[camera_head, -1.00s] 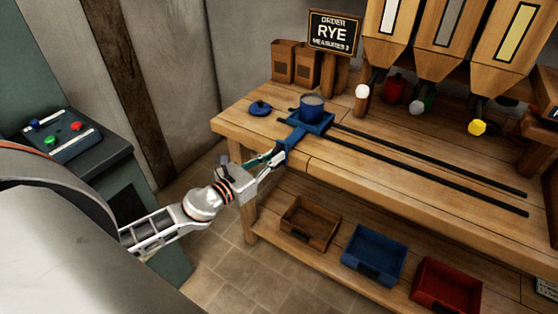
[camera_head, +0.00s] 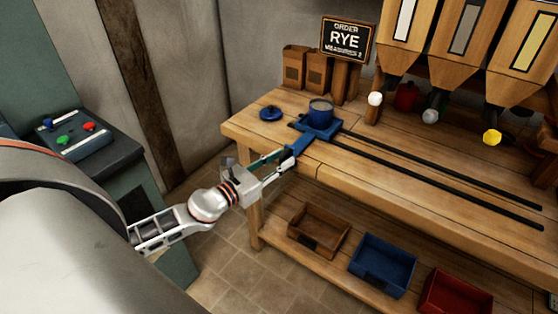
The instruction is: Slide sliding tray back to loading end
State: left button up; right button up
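The blue sliding tray (camera_head: 326,133) sits at the left end of two dark rails on the wooden bench, with a round blue cup (camera_head: 320,111) standing upright on it. Its blue handle (camera_head: 302,143) points toward the bench's front left edge. My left gripper (camera_head: 289,160) is at the outer end of this handle, its fingers beside or around it. The view is too small to tell whether they grip it. My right gripper is not in view.
A blue knobbed lid (camera_head: 270,113) lies left of the tray. The rails (camera_head: 440,177) are clear to the right, below several hoppers (camera_head: 465,45). Brown (camera_head: 318,230), blue (camera_head: 382,265) and red (camera_head: 455,293) bins stand on the lower shelf. A button panel (camera_head: 75,137) is at left.

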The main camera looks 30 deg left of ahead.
pick_arm(q)
jog(key=v, duration=1.2)
dwell(0.5)
jog(key=s+d+f+n+g, duration=0.2)
jog(key=s+d+f+n, duration=0.2)
jog(key=f+n, duration=0.4)
jog(key=s+d+f+n+g+y, duration=0.1)
jog(key=d+f+n, duration=0.6)
jog(key=n, duration=0.8)
jog(key=s+d+f+n+g, duration=0.4)
jog(key=s+d+f+n, duration=0.2)
jog(key=f+n, duration=0.3)
jog(key=shift+s+f+n, duration=0.3)
jog(key=shift+n, duration=0.9)
